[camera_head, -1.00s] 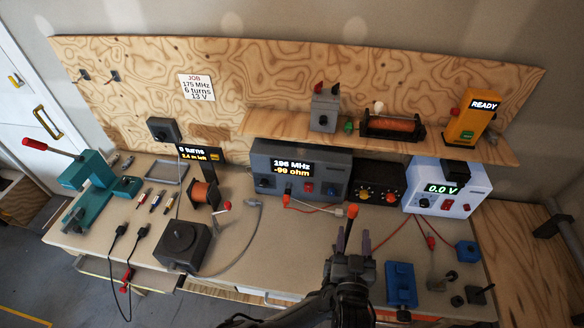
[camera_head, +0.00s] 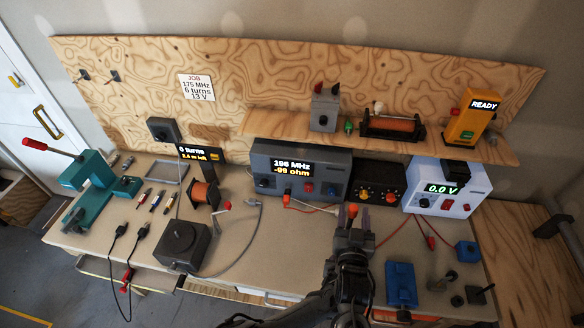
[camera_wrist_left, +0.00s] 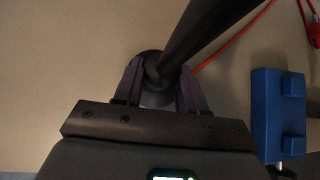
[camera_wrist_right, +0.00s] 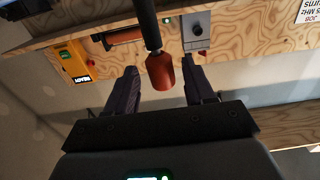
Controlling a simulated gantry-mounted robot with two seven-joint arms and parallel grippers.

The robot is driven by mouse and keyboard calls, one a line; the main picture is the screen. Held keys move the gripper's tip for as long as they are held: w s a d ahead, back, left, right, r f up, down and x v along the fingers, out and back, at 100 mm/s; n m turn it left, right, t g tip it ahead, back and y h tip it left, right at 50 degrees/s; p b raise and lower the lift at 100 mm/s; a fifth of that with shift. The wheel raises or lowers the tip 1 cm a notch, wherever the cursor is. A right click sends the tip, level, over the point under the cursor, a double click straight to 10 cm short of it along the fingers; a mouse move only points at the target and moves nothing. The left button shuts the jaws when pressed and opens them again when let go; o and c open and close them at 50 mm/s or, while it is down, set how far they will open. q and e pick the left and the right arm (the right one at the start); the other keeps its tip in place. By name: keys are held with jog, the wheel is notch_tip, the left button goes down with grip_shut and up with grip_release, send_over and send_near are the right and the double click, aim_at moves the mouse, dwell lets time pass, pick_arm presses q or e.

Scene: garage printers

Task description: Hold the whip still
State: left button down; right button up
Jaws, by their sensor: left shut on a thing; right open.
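The whip is a dark rod with an orange-red tip (camera_head: 352,210), standing at the front middle of the bench. In the left wrist view my left gripper (camera_wrist_left: 160,78) is shut on the whip's dark lower part, and the rod (camera_wrist_left: 192,38) runs off to the upper right. My right gripper (camera_head: 351,222) is open, with its fingers on either side of the tip. In the right wrist view the tip (camera_wrist_right: 161,72) lies between the open fingers (camera_wrist_right: 161,82), with a gap on both sides. In the head view my right gripper and arm hide the lower rod.
An analyzer (camera_head: 300,171) reading 196 MHz and -99 ohm stands behind the whip. A white supply (camera_head: 441,190) reads 0.0 V. A blue block (camera_head: 401,284) stands right of my arm, and red leads lie nearby. The bench left of my arm (camera_head: 275,240) is mostly clear.

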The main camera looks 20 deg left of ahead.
grip_shut()
jog(key=shift+r, duration=0.1)
jog(key=shift+r, duration=2.6)
jog(key=shift+o, duration=0.5)
grip_release()
jog(key=shift+f, duration=0.1)
jog(key=shift+s, duration=0.1)
jog(key=v, duration=1.1)
jog(key=shift+s, duration=0.35)
